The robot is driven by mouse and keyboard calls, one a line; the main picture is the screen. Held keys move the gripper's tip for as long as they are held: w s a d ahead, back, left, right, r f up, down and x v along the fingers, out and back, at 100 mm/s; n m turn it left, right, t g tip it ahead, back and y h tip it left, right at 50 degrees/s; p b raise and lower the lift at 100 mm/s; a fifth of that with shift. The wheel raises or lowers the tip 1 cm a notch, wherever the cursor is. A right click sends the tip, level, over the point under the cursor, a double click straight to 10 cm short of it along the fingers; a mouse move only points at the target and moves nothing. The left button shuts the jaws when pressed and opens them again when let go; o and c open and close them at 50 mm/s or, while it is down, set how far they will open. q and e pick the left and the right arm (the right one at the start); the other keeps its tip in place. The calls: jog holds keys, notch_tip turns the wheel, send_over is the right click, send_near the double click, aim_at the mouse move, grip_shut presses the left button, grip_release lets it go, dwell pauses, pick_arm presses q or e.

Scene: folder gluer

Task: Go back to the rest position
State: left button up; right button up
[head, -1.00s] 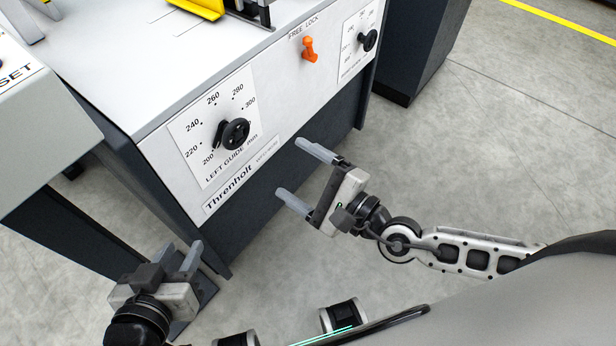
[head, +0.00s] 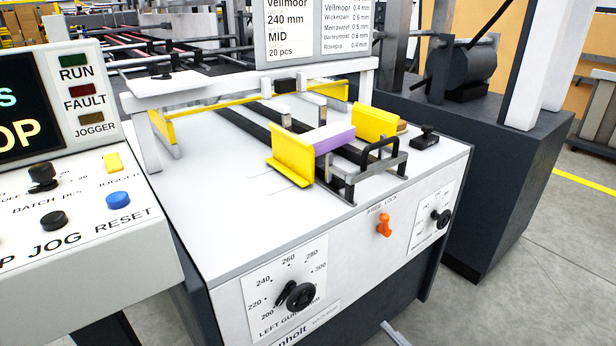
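Only one grey fingertip of my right gripper (head: 394,334) shows, at the bottom edge of the head view, in front of the machine's front panel. The rest of that gripper is cut off, so its opening cannot be seen. My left gripper is out of view. The folder gluer's white table (head: 225,190) fills the middle, with the black left guide knob (head: 299,295), the orange lock lever (head: 384,225) and a second black knob (head: 440,217) on its front.
A control panel (head: 80,250) with a blue reset button (head: 118,200) stands close at left. Yellow guides (head: 292,158) and a purple-edged stack (head: 334,140) sit on the table. A dark machine base (head: 500,180) stands at right; open floor (head: 540,290) lies beyond it.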

pick_arm(q)
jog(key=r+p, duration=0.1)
jog(key=p, duration=0.2)
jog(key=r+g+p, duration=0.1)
jog(key=p, duration=0.3)
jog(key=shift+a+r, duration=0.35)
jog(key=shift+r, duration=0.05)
pick_arm(e)
jog(key=s+d+n+g+h, duration=0.1)
jog(key=s+n+g+h, duration=0.1)
jog(key=n, duration=1.2)
jog(key=s+d+n+g+h, duration=0.2)
jog(key=s+n, duration=0.3)
jog(key=n, duration=0.9)
jog(key=shift+d+g+h, duration=0.2)
jog(key=shift+g+h, duration=0.1)
